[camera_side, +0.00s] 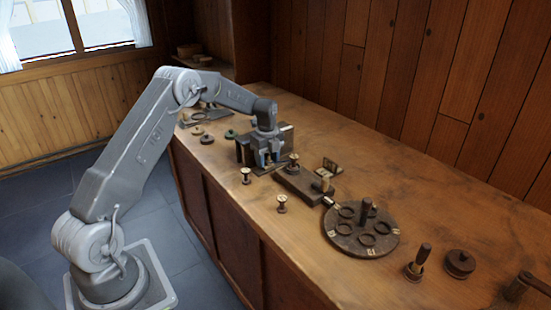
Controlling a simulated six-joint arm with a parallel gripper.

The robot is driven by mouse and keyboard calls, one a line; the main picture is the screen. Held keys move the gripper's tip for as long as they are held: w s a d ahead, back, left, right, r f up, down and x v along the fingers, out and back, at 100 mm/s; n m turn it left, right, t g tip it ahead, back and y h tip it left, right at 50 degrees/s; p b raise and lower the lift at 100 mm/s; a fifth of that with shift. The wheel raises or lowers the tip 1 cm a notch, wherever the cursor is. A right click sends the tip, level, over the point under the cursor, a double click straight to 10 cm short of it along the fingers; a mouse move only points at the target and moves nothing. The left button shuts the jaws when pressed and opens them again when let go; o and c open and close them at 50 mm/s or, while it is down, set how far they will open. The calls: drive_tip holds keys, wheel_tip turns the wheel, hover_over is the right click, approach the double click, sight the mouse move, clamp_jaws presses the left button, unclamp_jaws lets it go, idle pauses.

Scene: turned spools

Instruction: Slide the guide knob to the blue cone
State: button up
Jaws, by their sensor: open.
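My gripper (269,163) points down at a dark metal fixture (245,150) on the wooden bench. Its bluish fingers are apart, in front of the fixture's dark blocks. A small pale thing shows low between or behind the fingers, too small to name. I cannot make out for certain which part is the guide knob. I cannot pick out a blue cone at this size. Just right of my gripper, a small light-topped spool or knob (293,158) stands at the end of a dark rectangular block (300,183).
Small spools (245,175) (282,204) stand near the bench's front edge. A round dark plate (340,238) with a post and rings lies to the right, then a handled tool (417,264) and a dark round piece (459,262). Small discs (207,138) lie left. Bare wood (410,190) lies behind.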

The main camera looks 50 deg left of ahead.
sight(267, 154)
drive_tip(key=shift+r, duration=3.55)
clamp_jaws()
drive_tip(key=shift+r, duration=1.95)
